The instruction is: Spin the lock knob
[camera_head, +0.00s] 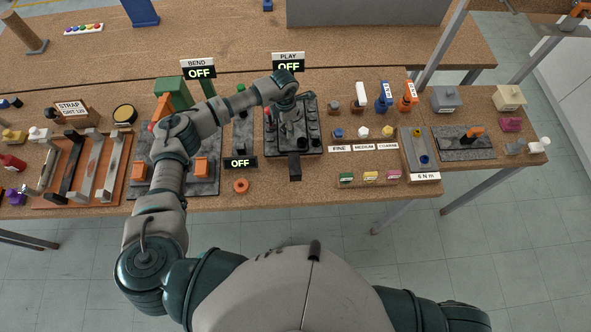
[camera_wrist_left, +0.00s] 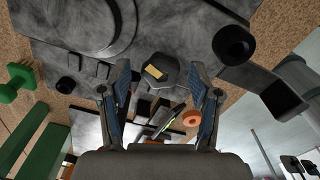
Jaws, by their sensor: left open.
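In the left wrist view the two fingers (camera_wrist_left: 160,92) are apart and empty. A dark faceted knob (camera_wrist_left: 161,70) with a yellow mark shows between and beyond the fingertips; it looks like the lock knob. I cannot tell whether the fingers touch it. In the head view I cannot make the knob out under the gripper. My right gripper is out of view.
A black block (camera_head: 294,166) juts from the fixture's front; a dark block also shows in the left wrist view (camera_wrist_left: 283,99). An orange ring (camera_head: 241,186) lies near the table's front edge. The BEND rig (camera_head: 205,180) stands left. Small bottles (camera_head: 361,96) stand right.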

